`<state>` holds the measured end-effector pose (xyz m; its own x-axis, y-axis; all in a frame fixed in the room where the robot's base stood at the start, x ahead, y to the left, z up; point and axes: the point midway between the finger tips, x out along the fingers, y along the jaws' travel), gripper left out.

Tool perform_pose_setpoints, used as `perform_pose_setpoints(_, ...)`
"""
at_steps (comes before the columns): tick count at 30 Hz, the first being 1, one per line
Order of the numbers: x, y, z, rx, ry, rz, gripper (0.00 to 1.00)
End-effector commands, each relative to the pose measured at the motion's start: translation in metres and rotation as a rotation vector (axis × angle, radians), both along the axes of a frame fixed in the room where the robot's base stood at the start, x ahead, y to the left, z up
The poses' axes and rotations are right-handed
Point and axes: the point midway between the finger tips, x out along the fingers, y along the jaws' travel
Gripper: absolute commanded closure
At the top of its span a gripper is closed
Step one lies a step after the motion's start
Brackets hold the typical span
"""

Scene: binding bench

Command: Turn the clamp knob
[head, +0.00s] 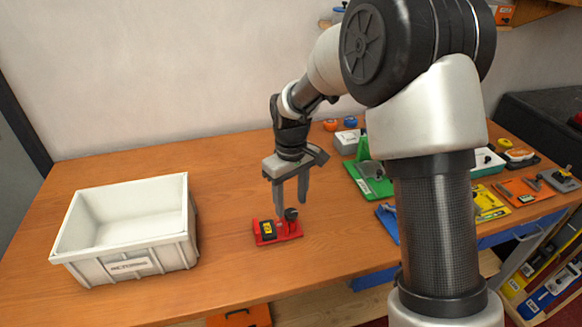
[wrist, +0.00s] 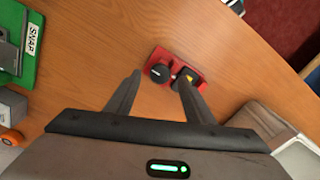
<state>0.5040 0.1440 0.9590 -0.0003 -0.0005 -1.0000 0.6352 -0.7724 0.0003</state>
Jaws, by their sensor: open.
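A small red fixture (head: 266,241) lies on the wooden bench to the right of the white bin. My gripper (head: 290,208) points down at the fixture, jaws apart and empty. In the wrist view, the knob (wrist: 159,72) appears between the two fingertips (wrist: 158,78), and the red base (wrist: 161,54) shows behind it. One finger partly covers the labelled block. I cannot tell whether a finger touches the knob.
A white bin (head: 124,249) stands at the left. Right of the fixture are a green fixture (head: 377,186), a blue one (head: 388,219), yellow and orange ones (head: 522,191), and a dark seat-like shape (head: 545,120). Bare wood surrounds the red fixture's front and left.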

Motion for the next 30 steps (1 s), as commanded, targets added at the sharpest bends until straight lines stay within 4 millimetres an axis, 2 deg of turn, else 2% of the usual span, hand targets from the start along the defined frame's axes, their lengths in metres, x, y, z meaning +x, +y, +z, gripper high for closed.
perform_pose_setpoints(1, 0.002, 0.0, 0.015, 0.001, -0.007, 0.0, 0.52)
perform_pose_setpoints(9, 0.001, 0.001, 0.083, 0.002, -0.006, -0.001, 0.52)
perform_pose_setpoints(15, 0.001, 0.0, 0.122, 0.002, -0.004, -0.001, 0.52)
perform_pose_setpoints(21, 0.0, 0.0, 0.143, 0.0, -0.002, 0.0, 0.52)
perform_pose_setpoints(30, 0.0, 0.0, 0.146, 0.001, -0.002, 0.0, 0.52)
